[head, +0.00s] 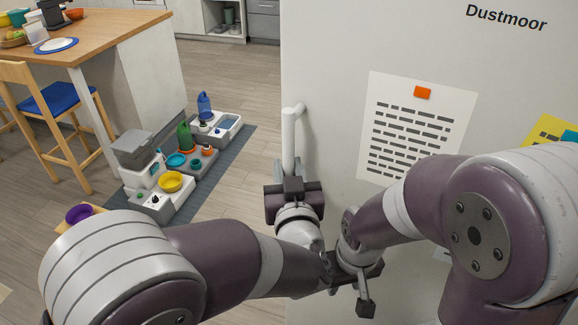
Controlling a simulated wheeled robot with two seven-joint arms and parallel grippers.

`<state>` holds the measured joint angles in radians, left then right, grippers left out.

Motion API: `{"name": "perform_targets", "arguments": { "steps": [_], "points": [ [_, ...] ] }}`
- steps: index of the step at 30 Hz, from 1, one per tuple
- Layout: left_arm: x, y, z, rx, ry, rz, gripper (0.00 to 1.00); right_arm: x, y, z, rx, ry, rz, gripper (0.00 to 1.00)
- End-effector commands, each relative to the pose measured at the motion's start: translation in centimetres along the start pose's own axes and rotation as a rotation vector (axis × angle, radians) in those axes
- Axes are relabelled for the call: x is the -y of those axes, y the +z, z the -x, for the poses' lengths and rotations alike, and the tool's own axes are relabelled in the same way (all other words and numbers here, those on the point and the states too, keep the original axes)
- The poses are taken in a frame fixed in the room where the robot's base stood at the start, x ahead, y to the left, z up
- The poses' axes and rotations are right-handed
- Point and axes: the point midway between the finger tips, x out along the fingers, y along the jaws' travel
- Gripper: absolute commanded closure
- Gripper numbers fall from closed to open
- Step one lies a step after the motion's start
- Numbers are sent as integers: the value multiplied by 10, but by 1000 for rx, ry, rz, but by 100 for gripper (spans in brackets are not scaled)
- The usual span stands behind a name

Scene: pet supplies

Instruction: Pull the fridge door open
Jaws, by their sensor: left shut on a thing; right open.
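The fridge door (340,60) is a large pale panel filling the right half of the head view, marked "Dustmoor". A white vertical bar handle (289,140) stands near its left edge. My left gripper (292,186) is shut on the lower part of the handle; its fingers hide that part. My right gripper (362,285) is open and empty, lower and to the right, in front of the door. I cannot tell whether the door stands ajar, as its seam is not visible.
A paper sheet (417,128) with an orange magnet (422,92) is on the door. At left are a wooden table (100,35), a stool with a blue seat (62,98), and a grey mat (236,142) with pet bowls and bottles. Bare floor lies between mat and door.

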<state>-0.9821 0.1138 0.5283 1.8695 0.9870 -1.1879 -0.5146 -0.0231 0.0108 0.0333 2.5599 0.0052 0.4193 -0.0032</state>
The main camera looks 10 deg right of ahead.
Motion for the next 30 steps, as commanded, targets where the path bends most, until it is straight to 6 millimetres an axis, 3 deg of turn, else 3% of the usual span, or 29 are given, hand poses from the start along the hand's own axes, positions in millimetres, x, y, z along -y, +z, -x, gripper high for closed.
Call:
{"name": "perform_targets", "arguments": {
  "steps": [7, 8, 9, 20, 23, 30],
  "points": [
    [0, -3, 0, -6, 0, 4, 100, 0, 0, 0, 0, 0, 0, 57],
    [0, -3, 0, -7, 0, 4, 63, 0, 0, 0, 0, 0, 0, 57],
    [0, -3, 0, -6, 0, 4, 55, 0, 0, 0, 0, 0, 0, 57],
    [0, 0, 5, -2, 1, 2, 55, 0, 0, -1, 0, 0, 0, 57],
    [-1, 0, 20, -1, 4, 2, 55, 0, 0, -4, 0, 0, 0, 57],
    [-2, 0, 79, -3, 7, 3, 55, 0, 1, -10, 0, 0, 0, 57]
  ]
}}
